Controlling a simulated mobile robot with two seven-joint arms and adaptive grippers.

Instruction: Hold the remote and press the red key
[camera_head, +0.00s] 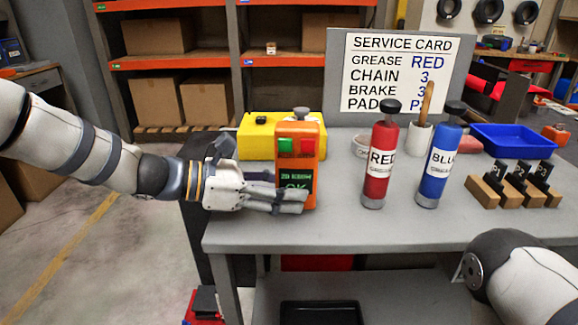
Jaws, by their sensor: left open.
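An orange handheld box (318,180), which appears to be the remote, stands upright near the left end of the grey table. It has a green key (285,146), a red key (308,147) beside it, a grey knob on top and a small lit screen ending in "OK". My left gripper (285,200) is open, with its fingers reaching across the lower front of the orange box and covering part of it. I cannot tell whether they touch it. My right gripper is out of view; only part of my right arm shows at the lower right.
A yellow case (254,138) stands behind the orange box. To the right are a red bottle (378,160), a blue bottle (437,165), a white cup, a blue tray (512,141) and wooden blocks (482,194). A service card (398,75) stands behind. The table's front middle is clear.

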